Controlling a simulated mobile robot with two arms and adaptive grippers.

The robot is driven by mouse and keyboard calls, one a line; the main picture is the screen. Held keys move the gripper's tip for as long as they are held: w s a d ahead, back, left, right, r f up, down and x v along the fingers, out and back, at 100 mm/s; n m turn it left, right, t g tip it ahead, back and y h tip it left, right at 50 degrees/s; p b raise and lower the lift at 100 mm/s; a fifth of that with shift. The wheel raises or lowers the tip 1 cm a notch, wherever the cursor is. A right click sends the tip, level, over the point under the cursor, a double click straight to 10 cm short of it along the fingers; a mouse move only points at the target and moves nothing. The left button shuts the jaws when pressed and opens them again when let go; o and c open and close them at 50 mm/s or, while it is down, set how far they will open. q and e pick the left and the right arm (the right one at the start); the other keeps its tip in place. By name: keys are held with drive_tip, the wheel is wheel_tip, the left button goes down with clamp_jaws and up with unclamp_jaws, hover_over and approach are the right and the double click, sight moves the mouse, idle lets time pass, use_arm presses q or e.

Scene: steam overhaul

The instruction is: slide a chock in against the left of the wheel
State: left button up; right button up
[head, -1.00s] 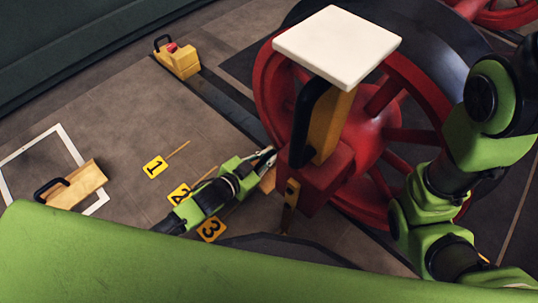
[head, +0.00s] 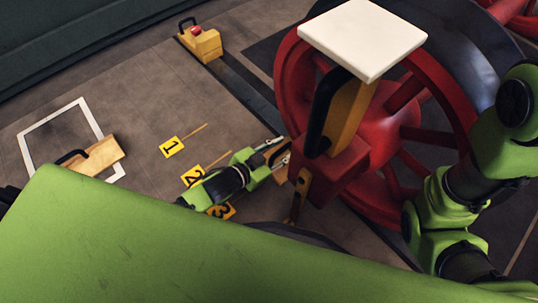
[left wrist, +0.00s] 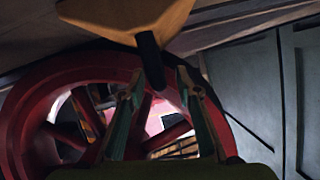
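The red spoked wheel (head: 292,75) stands right of centre in the head view and also fills the left of the left wrist view (left wrist: 20,120). A wooden chock (head: 281,147) is at the wheel's left side, partly hidden by my left gripper. Its wooden body (left wrist: 125,15) and black handle (left wrist: 150,62) show in the left wrist view. My left gripper (head: 275,153) is open beside this chock, its fingers spread apart with the handle beyond and between them. Whether the chock touches the wheel is hidden. My right gripper is out of view.
Another wooden chock (head: 100,156) with a black handle lies by a white floor square (head: 30,143). A yellow block with a red top (head: 206,44) stands at the back. Numbered markers (head: 172,147) lie on the floor. A white plate (head: 362,37) overhangs the wheel.

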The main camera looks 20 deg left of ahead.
use_arm(q)
drive_tip(key=v, duration=1)
drive_tip(key=shift+s, duration=0.2)
